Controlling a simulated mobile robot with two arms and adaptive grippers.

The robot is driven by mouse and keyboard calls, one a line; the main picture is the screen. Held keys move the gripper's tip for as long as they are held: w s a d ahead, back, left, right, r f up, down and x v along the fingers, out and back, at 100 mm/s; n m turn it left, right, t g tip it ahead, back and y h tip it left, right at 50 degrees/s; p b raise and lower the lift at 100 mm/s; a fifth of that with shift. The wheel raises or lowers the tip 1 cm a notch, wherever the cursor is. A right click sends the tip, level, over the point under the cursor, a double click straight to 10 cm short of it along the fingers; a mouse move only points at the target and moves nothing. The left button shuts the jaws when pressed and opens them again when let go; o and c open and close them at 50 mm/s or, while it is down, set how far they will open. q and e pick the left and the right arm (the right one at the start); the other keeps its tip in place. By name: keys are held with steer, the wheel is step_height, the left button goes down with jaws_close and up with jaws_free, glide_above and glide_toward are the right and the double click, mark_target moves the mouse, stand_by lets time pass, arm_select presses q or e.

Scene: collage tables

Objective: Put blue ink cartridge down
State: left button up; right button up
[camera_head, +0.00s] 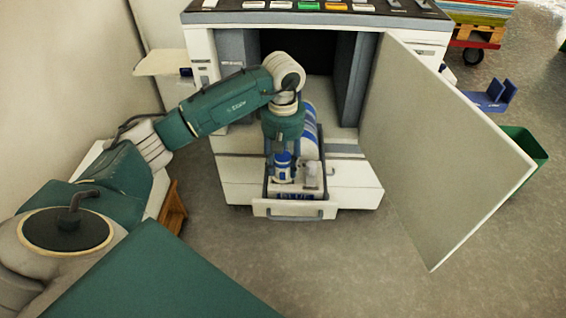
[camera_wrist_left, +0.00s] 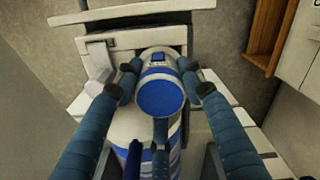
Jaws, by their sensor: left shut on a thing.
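The blue ink cartridge (camera_head: 282,172) is a small white and blue cylinder, upright at the left side of an open drawer (camera_head: 318,212) of a large white machine. My left gripper (camera_head: 283,155) points down and is shut on it from above. In the left wrist view the cartridge's round blue end (camera_wrist_left: 161,96) faces the camera between my left gripper's fingers (camera_wrist_left: 163,82). The drawer is marked "BLUE". I cannot tell whether the cartridge's lower end touches the drawer. My right gripper is not in view.
A larger blue and white striped cylinder (camera_head: 309,128) lies behind the gripper. A pale block (camera_head: 312,172) sits in the drawer right of the cartridge. The machine's door (camera_head: 440,145) stands wide open at right. A green bin (camera_head: 525,155) stands beyond it. Floor before the drawer is clear.

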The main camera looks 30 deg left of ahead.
arm_select(q)
steer(key=o, duration=1)
steer(key=shift+c, duration=0.2)
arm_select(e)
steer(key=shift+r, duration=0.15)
arm_select(q)
steer(key=shift+r, duration=0.1)
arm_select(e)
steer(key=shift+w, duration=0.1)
arm_select(q)
steer(key=shift+r, duration=0.4)
step_height(320, 180, up, 11)
steer(key=shift+r+p, duration=0.15)
steer(key=shift+p, duration=0.75)
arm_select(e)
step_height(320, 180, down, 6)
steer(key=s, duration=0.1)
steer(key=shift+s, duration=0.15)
